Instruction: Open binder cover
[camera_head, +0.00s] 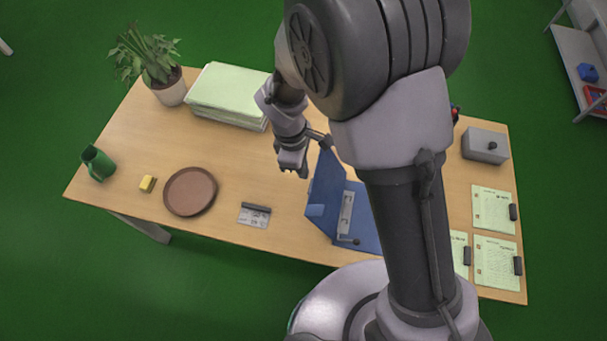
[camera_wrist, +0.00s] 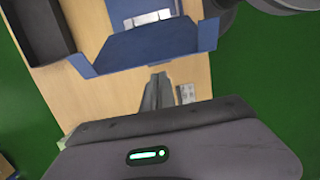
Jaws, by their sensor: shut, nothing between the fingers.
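The blue binder (camera_head: 328,196) lies near the front edge of the table, partly hidden behind my arm. Its metal ring mechanism (camera_head: 346,212) is visible, and a blue panel, seemingly its cover, stands tilted up at the back. My gripper (camera_head: 294,170) is just left of this raised panel in the head view. In the wrist view the binder (camera_wrist: 125,48) spans the top, with upturned blue edges and part of the metal mechanism. My gripper (camera_wrist: 158,90) is shut and empty there, below the binder's near edge. I cannot tell whether it touches the binder.
A dark box (camera_wrist: 40,30) is beside the binder.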

